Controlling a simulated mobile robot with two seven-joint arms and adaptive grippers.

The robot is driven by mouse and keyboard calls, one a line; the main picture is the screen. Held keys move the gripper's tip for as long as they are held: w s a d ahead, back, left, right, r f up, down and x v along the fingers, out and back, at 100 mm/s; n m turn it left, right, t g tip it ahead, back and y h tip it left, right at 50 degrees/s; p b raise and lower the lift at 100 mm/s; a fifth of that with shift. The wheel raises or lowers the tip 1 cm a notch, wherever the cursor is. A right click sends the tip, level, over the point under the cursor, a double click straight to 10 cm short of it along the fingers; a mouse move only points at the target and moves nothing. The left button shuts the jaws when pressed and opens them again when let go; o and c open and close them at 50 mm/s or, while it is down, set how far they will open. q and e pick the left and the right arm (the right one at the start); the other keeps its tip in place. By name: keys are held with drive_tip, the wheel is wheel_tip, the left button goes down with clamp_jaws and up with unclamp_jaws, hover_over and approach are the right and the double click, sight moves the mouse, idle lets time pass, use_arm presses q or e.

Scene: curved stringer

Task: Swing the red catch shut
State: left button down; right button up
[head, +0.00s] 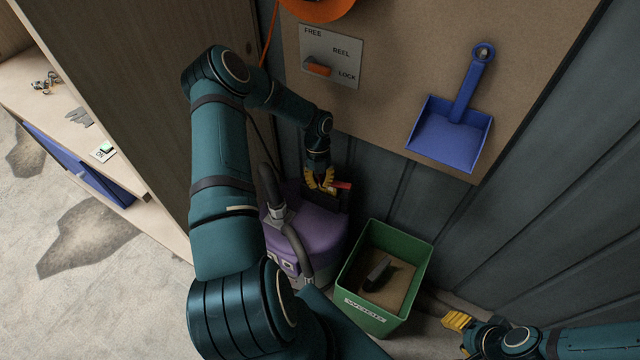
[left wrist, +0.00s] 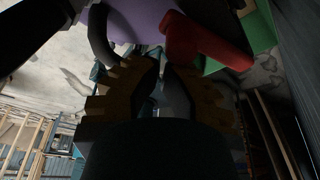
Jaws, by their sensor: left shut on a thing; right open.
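The red catch (head: 343,185) is a short red bar at the top of the purple vacuum canister (head: 318,228) by the wall. My left gripper (head: 327,184) has its yellow fingers shut at the catch's left end; the exact contact is partly hidden. In the left wrist view the catch (left wrist: 207,42) lies just past the fingertips (left wrist: 163,68), with the purple canister top (left wrist: 140,18) behind it. My right gripper (head: 457,321) is low at the right, open and empty, apart from the catch.
A green bin (head: 349,277) with a dark object inside stands right of the canister. The canister's dark hose (head: 270,187) rises close to my left arm. A blue dustpan (head: 450,130) and a reel lock plate (head: 331,55) are on the board above. A wooden cabinet is at left.

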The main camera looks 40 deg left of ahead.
use_arm(q)
drive_tip(key=shift+w, duration=0.1)
drive_tip(key=shift+w+d, duration=0.45)
drive_tip(key=shift+d, duration=0.15)
use_arm(e)
drive_tip(key=shift+f, duration=0.25)
